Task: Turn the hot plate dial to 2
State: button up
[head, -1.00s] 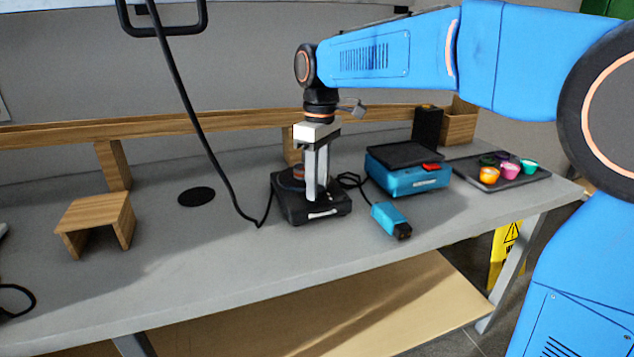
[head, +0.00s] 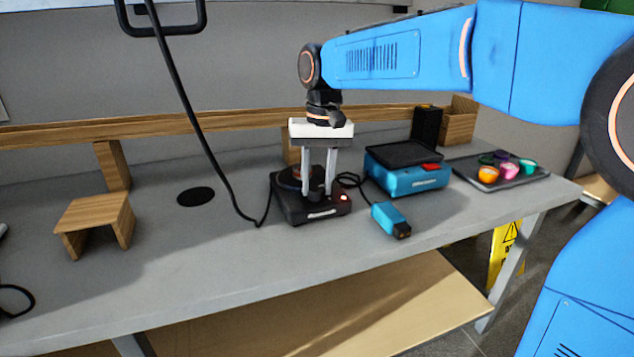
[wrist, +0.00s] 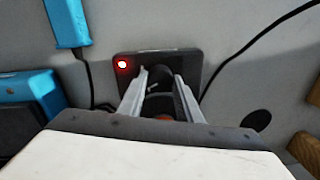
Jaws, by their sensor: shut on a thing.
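The black hot plate (head: 290,209) sits on the grey bench with a pale label on its front and a red light lit at its front right corner. In the wrist view the hot plate (wrist: 190,58) lies below my gripper, the red light at its upper left. Its black dial (wrist: 159,77) is between my fingertips. My gripper (head: 317,191) points straight down and is shut on the dial; it also shows in the wrist view (wrist: 161,78). A small pale mark shows on the dial, but I cannot read any number. The fingers partly hide the heating top.
A blue scale (head: 408,181) stands right of the hot plate, with a blue handheld device (head: 389,219) in front. A dark tray (head: 518,177) holds several coloured cups. A wooden stand (head: 97,218) is at left. A black cable hangs behind.

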aim_at(322, 188)
jog(key=shift+m, duration=1.1)
jog(key=o, duration=0.8)
jog(key=shift+c, duration=0.2)
notch_tip(322, 188, up, 18)
jog(key=d, duration=0.1)
jog(key=shift+f, duration=0.25)
jog(key=shift+s+d, duration=0.1)
